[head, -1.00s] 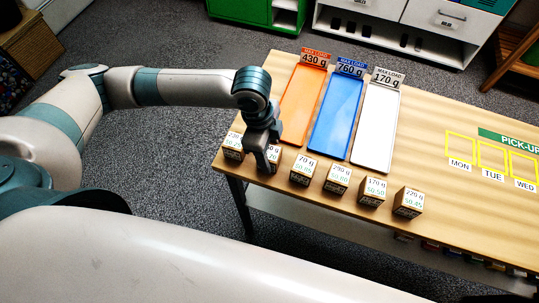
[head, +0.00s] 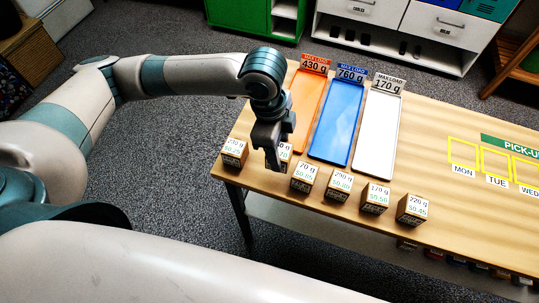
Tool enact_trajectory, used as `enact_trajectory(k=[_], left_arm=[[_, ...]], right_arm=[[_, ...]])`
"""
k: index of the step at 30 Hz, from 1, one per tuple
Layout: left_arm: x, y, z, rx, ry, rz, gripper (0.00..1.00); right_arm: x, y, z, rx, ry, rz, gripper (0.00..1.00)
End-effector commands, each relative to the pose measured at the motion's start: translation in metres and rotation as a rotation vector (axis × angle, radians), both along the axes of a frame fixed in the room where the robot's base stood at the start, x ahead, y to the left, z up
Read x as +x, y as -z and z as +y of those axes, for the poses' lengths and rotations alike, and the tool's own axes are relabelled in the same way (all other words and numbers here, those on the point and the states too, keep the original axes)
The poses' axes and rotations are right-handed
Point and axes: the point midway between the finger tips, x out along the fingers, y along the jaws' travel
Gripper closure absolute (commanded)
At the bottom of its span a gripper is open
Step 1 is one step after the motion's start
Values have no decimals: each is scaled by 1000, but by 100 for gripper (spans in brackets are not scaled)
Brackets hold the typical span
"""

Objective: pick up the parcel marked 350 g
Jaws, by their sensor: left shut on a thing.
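My left gripper (head: 274,158) is shut on a small brown parcel (head: 285,153) in the row along the table's near edge. Its fingers cover part of the parcel's white label, so only the end of the weight, "0 g", shows. I cannot read the full number. The held parcel seems slightly above the table, between the 230 g parcel (head: 234,153) and the 70 g parcel (head: 303,176). No other visible label reads 350 g. My right gripper is not in view.
The 290 g parcel (head: 338,186), 170 g parcel (head: 375,198) and 220 g parcel (head: 412,210) stand to the right. Behind are an orange tray (head: 305,105), a blue tray (head: 337,125) and a white tray (head: 377,135).

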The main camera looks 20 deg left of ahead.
Motion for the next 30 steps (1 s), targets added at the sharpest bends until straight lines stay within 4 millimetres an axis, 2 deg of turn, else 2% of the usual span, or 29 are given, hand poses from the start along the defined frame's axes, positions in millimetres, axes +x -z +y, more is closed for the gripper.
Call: enact_trajectory(k=[1,6,15,21,30], left_arm=[[2,-5,-12,-5,3,-6,89],[4,-24,-43,-5,3,-6,89],[6,-48,-81,-2,1,-3,89],[6,-55,-91,-1,0,-2,89],[6,-56,-92,-1,-1,-2,89]], right_arm=[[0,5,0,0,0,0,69],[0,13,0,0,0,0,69],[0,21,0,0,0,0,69],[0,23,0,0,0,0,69],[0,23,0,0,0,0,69]])
